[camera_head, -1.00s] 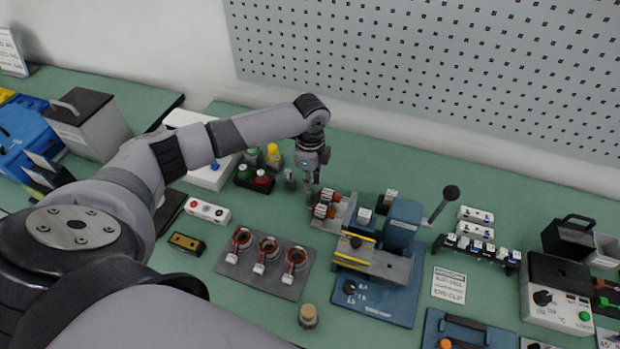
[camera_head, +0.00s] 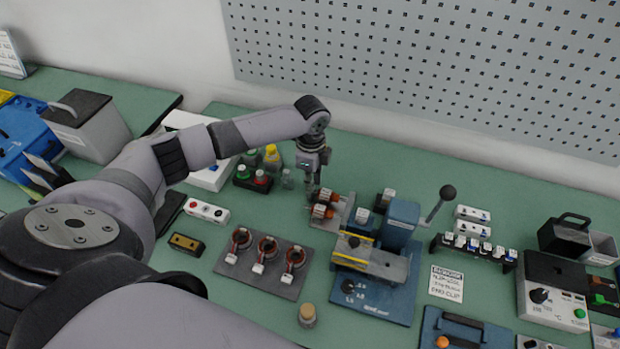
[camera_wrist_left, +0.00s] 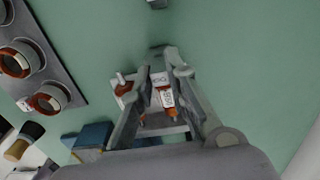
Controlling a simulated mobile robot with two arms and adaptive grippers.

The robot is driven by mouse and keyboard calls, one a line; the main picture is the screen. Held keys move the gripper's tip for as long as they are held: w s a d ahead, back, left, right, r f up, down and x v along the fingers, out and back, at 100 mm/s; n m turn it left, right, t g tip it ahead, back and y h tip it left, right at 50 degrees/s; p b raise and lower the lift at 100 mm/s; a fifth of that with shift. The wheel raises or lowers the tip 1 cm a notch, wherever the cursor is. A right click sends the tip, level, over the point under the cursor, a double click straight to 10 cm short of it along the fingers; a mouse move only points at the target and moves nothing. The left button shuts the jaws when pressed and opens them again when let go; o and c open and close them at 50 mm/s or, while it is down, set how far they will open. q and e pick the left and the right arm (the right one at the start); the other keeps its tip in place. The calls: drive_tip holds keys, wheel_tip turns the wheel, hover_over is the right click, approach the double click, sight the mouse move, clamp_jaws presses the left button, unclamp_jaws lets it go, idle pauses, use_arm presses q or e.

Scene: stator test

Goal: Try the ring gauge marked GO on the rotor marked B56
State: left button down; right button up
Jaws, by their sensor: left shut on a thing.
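Two rotors with copper windings lie side by side on a grey stand (camera_head: 341,222); the rear one (camera_head: 328,197) and the front one (camera_head: 322,211) show beside my left gripper (camera_head: 313,190). In the left wrist view, a rotor with a white label (camera_wrist_left: 167,98) shows between the fingers; I cannot read its marking surely. The other rotor (camera_wrist_left: 123,88) is partly behind a finger. My right gripper is not in view.
A blue press (camera_head: 402,225) with a lever stands right of the rotors. A grey plate (camera_head: 240,268) with several copper-wound rings lies in front. A cork-topped jar (camera_head: 307,314) stands near the front.

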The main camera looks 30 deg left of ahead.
use_arm(q)
drive_tip(key=shift+d+p, duration=0.25)
drive_tip(key=shift+p, duration=0.1)
idle(0.7)
idle(0.6)
drive_tip(key=shift+s+a+p, duration=0.25)
drive_tip(key=shift+a+p, duration=0.85)
drive_tip(key=shift+a, duration=0.05)
idle(1.2)
wheel_tip(320, 180, up, 5)
drive_tip(key=p, duration=0.5)
idle(0.3)
